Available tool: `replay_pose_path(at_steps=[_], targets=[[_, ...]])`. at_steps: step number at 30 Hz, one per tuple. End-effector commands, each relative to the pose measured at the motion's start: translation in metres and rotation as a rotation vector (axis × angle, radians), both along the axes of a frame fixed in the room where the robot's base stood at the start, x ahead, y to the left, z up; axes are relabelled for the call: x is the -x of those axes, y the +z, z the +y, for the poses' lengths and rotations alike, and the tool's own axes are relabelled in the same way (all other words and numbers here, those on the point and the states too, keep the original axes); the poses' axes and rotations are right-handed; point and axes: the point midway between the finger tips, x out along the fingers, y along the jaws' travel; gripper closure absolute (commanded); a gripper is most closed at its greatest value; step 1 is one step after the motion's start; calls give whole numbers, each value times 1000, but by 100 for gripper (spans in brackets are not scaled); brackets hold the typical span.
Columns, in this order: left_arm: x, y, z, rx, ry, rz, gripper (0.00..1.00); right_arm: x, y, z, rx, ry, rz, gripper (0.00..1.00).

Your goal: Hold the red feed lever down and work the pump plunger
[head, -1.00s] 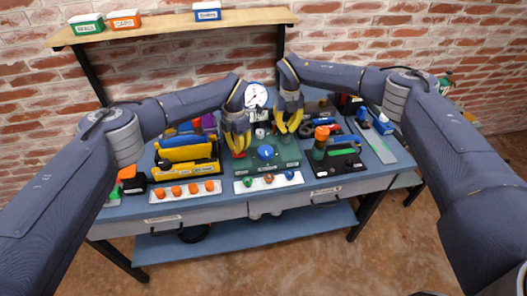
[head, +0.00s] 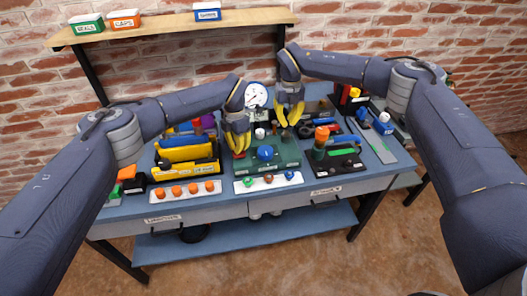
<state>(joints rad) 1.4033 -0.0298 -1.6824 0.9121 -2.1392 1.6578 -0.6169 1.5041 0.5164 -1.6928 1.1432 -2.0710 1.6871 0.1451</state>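The green pump unit (head: 285,158) stands at the middle of the bench, with a blue round knob (head: 265,152) at its front and a white-capped post (head: 260,133) behind it. My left gripper (head: 241,152) points down at the unit's left side, its yellow fingertips at the red lever (head: 237,156), which they largely hide. Whether they grip it or only press on it I cannot tell. My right gripper (head: 289,122) hangs above the unit's back right, its yellow fingers pointing down with some space between them. The plunger is not clearly visible; the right gripper may hide it.
A pressure gauge (head: 256,95) stands behind the unit. A white strip with small knobs (head: 268,182) lies in front.

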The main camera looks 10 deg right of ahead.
Motion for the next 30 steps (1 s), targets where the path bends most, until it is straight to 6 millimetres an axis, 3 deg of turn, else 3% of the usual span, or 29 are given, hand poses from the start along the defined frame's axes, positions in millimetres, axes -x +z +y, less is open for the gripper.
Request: replay_pose_path(at_steps=[16, 30], targets=[[0, -1, 0, 0, 0, 1, 100, -1, 28, 0, -1, -1, -2, 100], [1, -1, 0, 0, 0, 1, 100, 0, 33, 0, 0, -1, -1, 100]])
